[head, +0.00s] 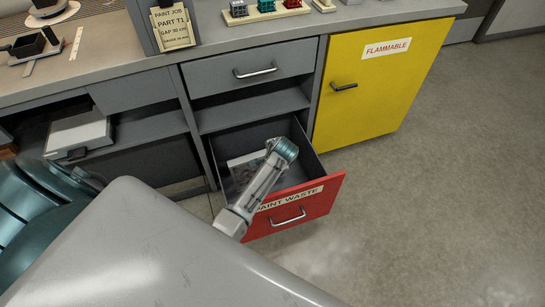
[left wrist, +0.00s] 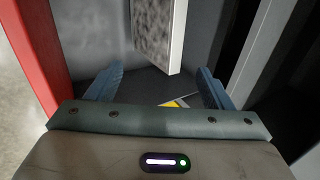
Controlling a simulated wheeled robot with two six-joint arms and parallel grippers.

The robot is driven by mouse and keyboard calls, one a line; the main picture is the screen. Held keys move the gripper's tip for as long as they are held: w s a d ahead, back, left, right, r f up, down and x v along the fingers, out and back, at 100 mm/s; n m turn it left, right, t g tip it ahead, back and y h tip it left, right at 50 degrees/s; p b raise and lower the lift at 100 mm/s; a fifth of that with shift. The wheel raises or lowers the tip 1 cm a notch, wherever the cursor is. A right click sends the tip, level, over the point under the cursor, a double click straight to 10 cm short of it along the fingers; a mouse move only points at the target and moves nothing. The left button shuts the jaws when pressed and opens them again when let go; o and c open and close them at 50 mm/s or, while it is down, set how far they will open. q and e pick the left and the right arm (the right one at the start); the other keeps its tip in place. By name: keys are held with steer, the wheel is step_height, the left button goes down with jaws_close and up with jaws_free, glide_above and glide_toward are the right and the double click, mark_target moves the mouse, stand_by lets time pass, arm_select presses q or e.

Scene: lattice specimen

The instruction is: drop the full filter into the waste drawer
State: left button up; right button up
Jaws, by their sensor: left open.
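The full filter (left wrist: 155,30), a flat panel with a mottled grey face and a pale edge, shows in the left wrist view beyond my fingers. In the head view a grey-white panel that looks like it (head: 243,168) is inside the open waste drawer (head: 305,205), which has a red front labelled PAINT WASTE. My left gripper (left wrist: 161,72) is open, its blue fingers apart with the filter's lower end ahead of the gap. The red drawer front also shows in the left wrist view (left wrist: 38,50). In the head view my left arm reaches over the drawer and the fingers are hidden.
A small yellow and white item (left wrist: 175,103) lies low in the drawer. A shut yellow FLAMMABLE cabinet (head: 375,95) stands right of the drawer. Above are an open shelf and a shut grey drawer (head: 250,70). The floor at right is clear.

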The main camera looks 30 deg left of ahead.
arm_select(q)
steer(key=p+v, duration=0.1)
steer(key=v, duration=0.9)
steer(key=shift+d+r, duration=0.2)
steer(key=shift+r, duration=0.1)
arm_select(e)
steer(key=f, duration=0.1)
steer(key=s+f, duration=0.1)
steer(key=f, duration=0.1)
steer(key=shift+s+d+f, duration=0.15)
steer(key=shift+s+f, duration=0.05)
steer(key=shift+s, duration=0.15)
arm_select(q)
steer(key=shift+s, duration=0.15)
